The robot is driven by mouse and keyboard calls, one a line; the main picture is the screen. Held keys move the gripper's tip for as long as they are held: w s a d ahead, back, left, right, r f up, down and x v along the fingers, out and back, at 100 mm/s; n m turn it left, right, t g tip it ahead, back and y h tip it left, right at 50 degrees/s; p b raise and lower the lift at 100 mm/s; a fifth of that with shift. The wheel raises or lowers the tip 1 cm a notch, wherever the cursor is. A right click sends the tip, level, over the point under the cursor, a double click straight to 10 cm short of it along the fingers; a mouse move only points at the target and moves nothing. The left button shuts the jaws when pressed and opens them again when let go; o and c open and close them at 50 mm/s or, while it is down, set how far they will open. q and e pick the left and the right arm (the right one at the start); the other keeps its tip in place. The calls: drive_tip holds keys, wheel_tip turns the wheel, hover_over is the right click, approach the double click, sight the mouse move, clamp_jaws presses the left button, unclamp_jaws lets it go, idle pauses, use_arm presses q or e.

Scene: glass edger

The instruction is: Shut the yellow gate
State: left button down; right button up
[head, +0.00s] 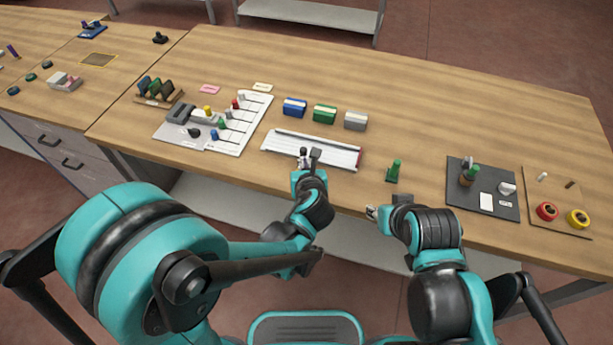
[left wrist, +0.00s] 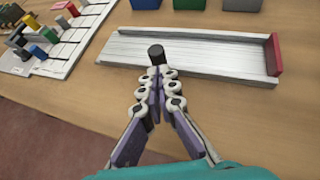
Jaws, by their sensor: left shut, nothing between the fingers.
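A yellow-topped piece (head: 207,111), which I take for the yellow gate, stands on the white lined board (head: 243,135) on the left half of the bench. It also shows at the upper left of the left wrist view (left wrist: 72,10). At this size I cannot tell whether it is open or shut. My left gripper (head: 304,154) is shut and empty over the front of the white tray, right of the board and apart from the yellow piece. Its closed fingers show in the left wrist view (left wrist: 157,68). My right gripper (head: 372,212) is by the front edge; its fingers are too small to read.
Red (head: 236,104), green (head: 222,123) and blue (head: 214,135) pieces stand close to the yellow one. The white tray (head: 340,155) has a red end. Blue, green and grey boxes stand behind it. A green bottle-like object (head: 394,172) stands to the right. The back right is clear.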

use_arm(q)
drive_tip(key=shift+w, duration=0.55)
drive_tip(key=w, duration=0.2)
drive_tip(key=w+d, duration=0.1)
drive_tip(key=w, duration=0.1)
drive_tip(key=w+d, duration=0.1)
drive_tip(key=w, duration=0.2)
drive_tip(key=shift+d+b, duration=0.1)
drive_tip(key=shift+b, duration=0.2)
drive_tip(key=shift+w+r, duration=0.15)
drive_tip(key=shift+d, duration=0.1)
